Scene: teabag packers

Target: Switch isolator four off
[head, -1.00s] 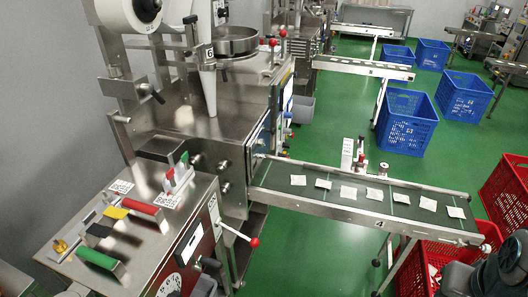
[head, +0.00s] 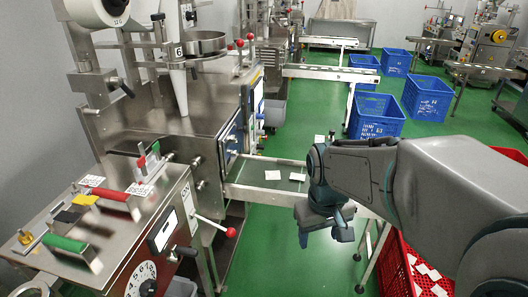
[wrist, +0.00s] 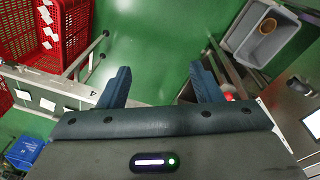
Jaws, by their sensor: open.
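No isolator marked four can be made out. A steel control cabinet (head: 110,215) stands at front left with red (head: 112,202), yellow, black and green coloured bars on top. A numbered white dial (head: 141,279) and a red-knobbed lever (head: 216,227) are on its front side. Small white labels on the top are too small to read. My gripper (head: 325,234) is open and empty, pointing down in front of the conveyor, right of the cabinet and apart from it. In the wrist view its two dark fingers (wrist: 160,75) are spread above green floor.
A conveyor (head: 262,193) with white teabags runs right from the machine marked 6, partly hidden by my arm. A red crate (head: 398,262) stands below its right side. Blue crates (head: 376,116) stand farther back. A grey bin (wrist: 264,45) shows in the wrist view. Green floor lies open before the conveyor.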

